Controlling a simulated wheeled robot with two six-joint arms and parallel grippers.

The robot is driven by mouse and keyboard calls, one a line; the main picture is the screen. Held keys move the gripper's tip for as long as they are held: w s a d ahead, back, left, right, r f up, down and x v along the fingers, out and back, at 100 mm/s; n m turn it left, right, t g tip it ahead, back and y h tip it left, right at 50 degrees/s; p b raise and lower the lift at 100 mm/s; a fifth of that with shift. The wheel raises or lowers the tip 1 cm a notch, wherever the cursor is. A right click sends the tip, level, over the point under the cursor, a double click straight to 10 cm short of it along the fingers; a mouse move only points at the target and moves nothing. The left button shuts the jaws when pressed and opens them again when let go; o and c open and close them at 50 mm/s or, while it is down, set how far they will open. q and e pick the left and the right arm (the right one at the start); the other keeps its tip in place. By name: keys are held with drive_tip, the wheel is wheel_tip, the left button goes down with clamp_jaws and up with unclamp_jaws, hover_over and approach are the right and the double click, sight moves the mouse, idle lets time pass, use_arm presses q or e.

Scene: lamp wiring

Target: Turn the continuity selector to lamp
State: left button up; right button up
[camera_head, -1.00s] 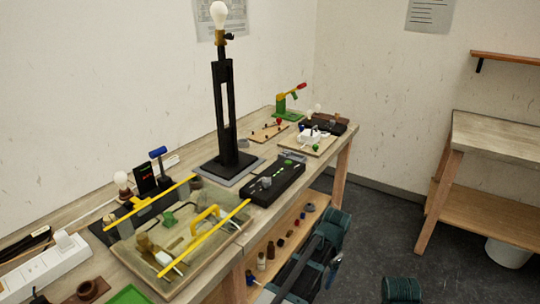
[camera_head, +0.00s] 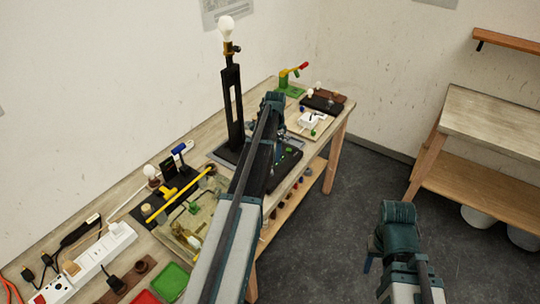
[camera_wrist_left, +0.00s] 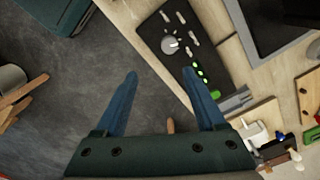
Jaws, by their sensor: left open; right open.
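The continuity selector box is a black box with a round grey knob (camera_wrist_left: 170,44), small light switches or terminals, and a row of green lights (camera_wrist_left: 199,72). In the head view my left arm covers much of the box (camera_head: 287,164) and its knob. My left gripper (camera_wrist_left: 160,75) is open and empty. In the left wrist view the knob shows just beyond and between its fingertips, apart from them. I cannot read the knob's setting or labels. My right gripper (camera_head: 371,258) is partly visible away from the bench, over the floor, holding nothing that I can see.
A black lamp stand (camera_head: 232,105) with a bulb rises behind the box. A tray (camera_head: 207,213) with a yellow bar lies to the left. A white power strip (camera_head: 105,247) is at the front left. Small boards (camera_head: 312,122) stand at the bench's far end.

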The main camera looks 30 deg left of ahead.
use_arm(q)
drive_tip(key=shift+w+a+r+p, duration=0.25)
drive_tip(key=shift+a+r+p, duration=0.2)
drive_tip(key=shift+a+r, duration=0.65)
use_arm(e)
wheel_tip(320, 180, up, 2)
drive_tip(key=shift+r, duration=0.1)
use_arm(q)
drive_tip(key=shift+f, duration=0.1)
wheel_tip(320, 180, down, 14)
drive_tip(key=b, duration=1.4)
use_arm(e)
wheel_tip(320, 180, down, 14)
use_arm(q)
clamp_jaws()
